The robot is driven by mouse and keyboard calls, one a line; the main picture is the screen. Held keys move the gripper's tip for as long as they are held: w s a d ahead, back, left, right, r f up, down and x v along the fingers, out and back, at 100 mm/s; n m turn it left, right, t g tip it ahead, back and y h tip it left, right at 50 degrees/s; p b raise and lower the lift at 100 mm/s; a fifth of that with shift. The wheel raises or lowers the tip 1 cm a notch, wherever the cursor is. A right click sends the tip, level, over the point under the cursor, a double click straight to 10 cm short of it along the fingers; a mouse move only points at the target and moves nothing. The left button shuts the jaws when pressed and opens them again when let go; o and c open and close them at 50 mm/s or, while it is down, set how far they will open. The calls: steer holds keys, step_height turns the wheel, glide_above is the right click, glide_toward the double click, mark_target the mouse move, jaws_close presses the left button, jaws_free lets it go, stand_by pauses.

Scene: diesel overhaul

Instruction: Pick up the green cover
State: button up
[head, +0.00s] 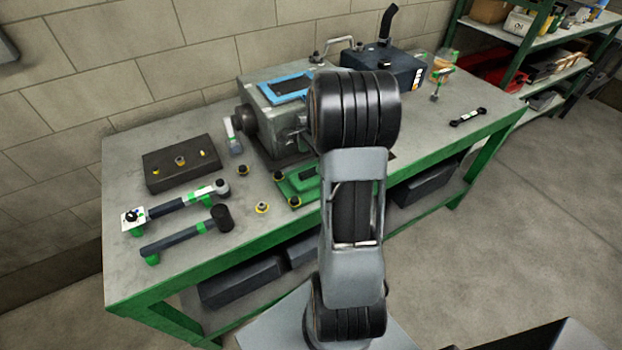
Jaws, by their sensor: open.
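The green cover (300,184) lies flat on the workbench, in front of the grey engine block (262,124). My arm crosses in front of its right part and hides some of it. A small round fitting with a yellow ring stands at the cover's front left corner. The engine block has an open top with a blue rectangular frame (270,88) around it. My gripper does not show in the head view; only my arm links are seen, rising through the middle of the picture.
The green-edged workbench (130,270) also holds a dark block (181,165), a torque wrench (175,205), a mallet (188,235) and small yellow-ringed fittings (262,208). A dark blue box (385,68) and a spanner (468,117) are at the right. Bare bench lies around the spanner.

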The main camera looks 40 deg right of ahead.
mark_target(311, 169)
steer(key=shift+a+f+p, duration=0.15)
steer(key=shift+f+p, duration=0.05)
steer(key=shift+f, duration=1)
steer(key=shift+a+f+p, duration=0.2)
steer(key=shift+f+p, duration=0.05)
steer(key=shift+f, duration=0.9)
steer(key=shift+a+f+p, duration=0.15)
steer(key=shift+f+p, duration=0.05)
steer(key=shift+f, duration=1)
steer(key=c, duration=1.1)
steer(key=shift+r, duration=0.1)
